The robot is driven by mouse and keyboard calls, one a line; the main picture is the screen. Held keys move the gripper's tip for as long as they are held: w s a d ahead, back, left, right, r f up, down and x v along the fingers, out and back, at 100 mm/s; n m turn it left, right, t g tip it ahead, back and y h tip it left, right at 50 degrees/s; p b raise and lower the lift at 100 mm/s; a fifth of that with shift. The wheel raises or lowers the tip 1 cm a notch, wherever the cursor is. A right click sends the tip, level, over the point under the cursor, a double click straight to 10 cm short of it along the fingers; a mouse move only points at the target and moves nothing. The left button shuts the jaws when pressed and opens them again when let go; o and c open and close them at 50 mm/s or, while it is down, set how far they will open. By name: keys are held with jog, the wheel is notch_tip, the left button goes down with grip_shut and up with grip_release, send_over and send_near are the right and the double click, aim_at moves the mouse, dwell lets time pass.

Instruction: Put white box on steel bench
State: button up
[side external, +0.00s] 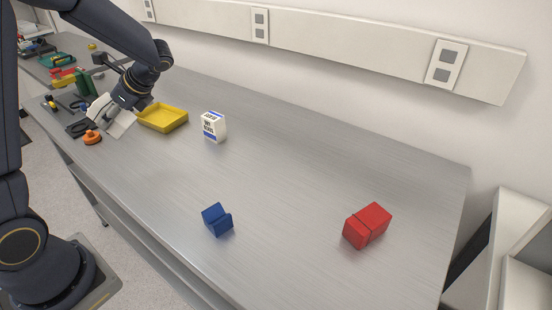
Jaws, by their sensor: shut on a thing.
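My gripper (112,104) is at the far left part of the steel bench (290,165), pointing down and to the left. It is shut on a white box (98,109), partly hidden by the fingers. A flat pale piece (123,123) shows just below it; I cannot tell whether it belongs to the box. The gap between box and bench is too small to judge. A separate white carton (214,127) with blue and black print stands upright on the bench, right of the gripper and apart from it.
A yellow tray (163,118) lies right of my gripper. An orange ring-like part (92,137) and dark tools (78,127) lie near it. A blue block (218,220) and a red block (367,226) stand nearer the front. The bench's middle is clear.

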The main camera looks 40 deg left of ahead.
jog(key=w+d+r+m+t+y, duration=0.1)
jog(key=w+d+m+t+y, duration=0.1)
jog(key=w+d+m+t, duration=0.45)
jog(key=w+d+r+m+t+y, duration=0.1)
jog(key=w+d+m+t+y, duration=0.2)
jog(key=w, duration=0.6)
jog(key=w+d+f+m+t, duration=0.2)
jog(key=d+m+t, duration=0.15)
jog(key=d, duration=0.55)
jog(key=w+d+f+m+t, duration=0.2)
jog(key=w+d+t, duration=0.15)
jog(key=d, duration=0.45)
jog(key=shift+t+h, duration=0.3)
jog(key=shift+t, duration=0.15)
jog(key=w+f, duration=0.3)
jog(key=w, duration=0.1)
jog(key=w+f, duration=0.3)
jog(key=w, duration=0.1)
jog(key=w+f, duration=0.3)
jog(key=w, duration=0.1)
jog(key=shift+d, duration=0.35)
jog(key=shift+w+f, duration=0.2)
jog(key=shift+f, duration=0.75)
jog(key=shift+w+f, duration=0.15)
jog(key=shift+f, duration=0.8)
jog(key=shift+f, duration=0.1)
